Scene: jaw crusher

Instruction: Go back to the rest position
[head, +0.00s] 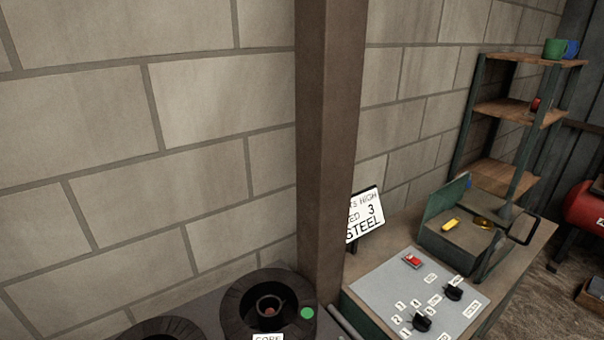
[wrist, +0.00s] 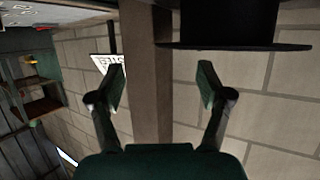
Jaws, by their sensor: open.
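My gripper (wrist: 161,84) shows in the wrist view with its two fingers spread apart and nothing between them. It points toward the block wall and the brown post, which also shows in the head view. My gripper is not visible in the head view. No object is held. A dark flat-rimmed round thing (wrist: 235,35) shows at the top right of the wrist view; I cannot tell how far my fingers are from it.
A brown post (head: 325,130) stands before the block wall. Black round bins (head: 240,310) are at the bottom. A panel with knobs (head: 390,285), a sign (head: 364,215), an open green box (head: 450,245) and a shelf (head: 505,110) are at right. A red tank (head: 585,208) stands farther right.

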